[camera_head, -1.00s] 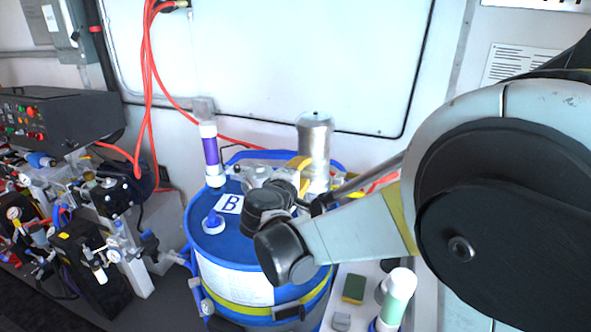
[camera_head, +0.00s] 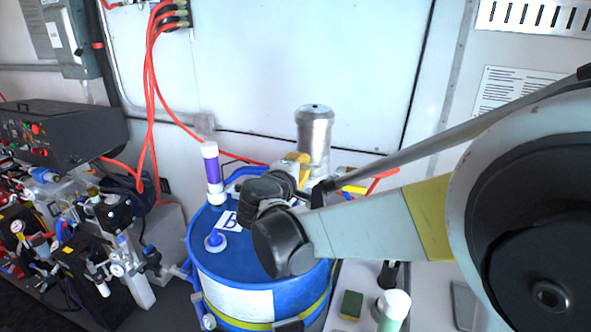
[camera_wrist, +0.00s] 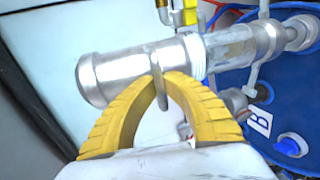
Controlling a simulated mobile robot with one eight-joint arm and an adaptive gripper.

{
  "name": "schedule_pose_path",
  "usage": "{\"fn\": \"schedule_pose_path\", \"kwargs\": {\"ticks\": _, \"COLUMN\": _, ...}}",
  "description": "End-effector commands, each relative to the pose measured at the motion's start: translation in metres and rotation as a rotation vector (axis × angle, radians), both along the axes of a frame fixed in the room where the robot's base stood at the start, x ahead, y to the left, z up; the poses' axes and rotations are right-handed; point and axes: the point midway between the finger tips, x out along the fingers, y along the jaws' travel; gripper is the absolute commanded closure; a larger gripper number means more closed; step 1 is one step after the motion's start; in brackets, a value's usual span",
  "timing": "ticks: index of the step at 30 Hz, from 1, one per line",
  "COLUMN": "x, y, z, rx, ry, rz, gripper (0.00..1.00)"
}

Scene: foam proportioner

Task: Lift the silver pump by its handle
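The silver pump (camera_head: 315,138) is a shiny upright cylinder above the far side of the blue drum (camera_head: 228,268). In the wrist view the pump (camera_wrist: 130,75) lies across the picture, and its narrower lower part runs toward the drum top. Its handle (camera_wrist: 160,92) is a metal loop on its side. My gripper (camera_wrist: 160,78) has two curved yellow fingers whose tips meet around this loop, so it is shut on the handle. In the head view my gripper (camera_head: 298,159) is beside the pump. My arm hides the pump's lower end there.
A purple and white tube (camera_head: 213,175) stands on the drum, near a blue cap (camera_head: 214,239) and a label "B". Red hoses (camera_head: 150,90) hang on the left beside machinery (camera_head: 95,235). The white wall is close behind. A white-green bottle (camera_head: 393,308) stands right of the drum.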

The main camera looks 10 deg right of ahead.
Motion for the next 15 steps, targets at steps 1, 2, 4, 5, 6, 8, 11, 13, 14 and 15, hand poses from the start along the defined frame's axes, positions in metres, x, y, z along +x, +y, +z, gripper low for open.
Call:
{"fn": "schedule_pose_path", "kwargs": {"ticks": 1, "x": -0.0001, "y": 0.0003, "z": 0.003, "rx": -0.001, "ry": 0.0, "rz": 0.001, "gripper": 1.0}}
{"fn": "schedule_pose_path", "kwargs": {"ticks": 2, "x": 0.0, "y": 0.0003, "z": 0.0029, "rx": -0.001, "ry": 0.0, "rz": 0.001, "gripper": 1.0}}
{"fn": "schedule_pose_path", "kwargs": {"ticks": 4, "x": -0.0001, "y": 0.0003, "z": 0.0019, "rx": -0.001, "ry": 0.0, "rz": 0.001, "gripper": 1.0}}
{"fn": "schedule_pose_path", "kwargs": {"ticks": 5, "x": 0.0, "y": 0.0003, "z": 0.0015, "rx": 0.0, "ry": 0.0, "rz": 0.001, "gripper": 1.0}}
{"fn": "schedule_pose_path", "kwargs": {"ticks": 6, "x": -0.0001, "y": 0.0003, "z": 0.0012, "rx": 0.0, "ry": 0.0, "rz": 0.001, "gripper": 1.0}}
{"fn": "schedule_pose_path", "kwargs": {"ticks": 8, "x": -0.0002, "y": 0.0003, "z": 0.0009, "rx": 0.0, "ry": 0.0, "rz": 0.001, "gripper": 1.0}}
{"fn": "schedule_pose_path", "kwargs": {"ticks": 11, "x": -0.0002, "y": 0.0003, "z": 0.0007, "rx": 0.001, "ry": 0.001, "rz": 0.0, "gripper": 0.77}}
{"fn": "schedule_pose_path", "kwargs": {"ticks": 13, "x": -0.0003, "y": 0.0002, "z": 0.0007, "rx": 0.001, "ry": 0.001, "rz": 0.0, "gripper": 0.67}}
{"fn": "schedule_pose_path", "kwargs": {"ticks": 14, "x": -0.0002, "y": 0.0001, "z": 0.0007, "rx": 0.001, "ry": 0.001, "rz": 0.0, "gripper": 0.67}}
{"fn": "schedule_pose_path", "kwargs": {"ticks": 15, "x": -0.0002, "y": 0.0001, "z": 0.0007, "rx": 0.001, "ry": 0.001, "rz": 0.0, "gripper": 0.67}}
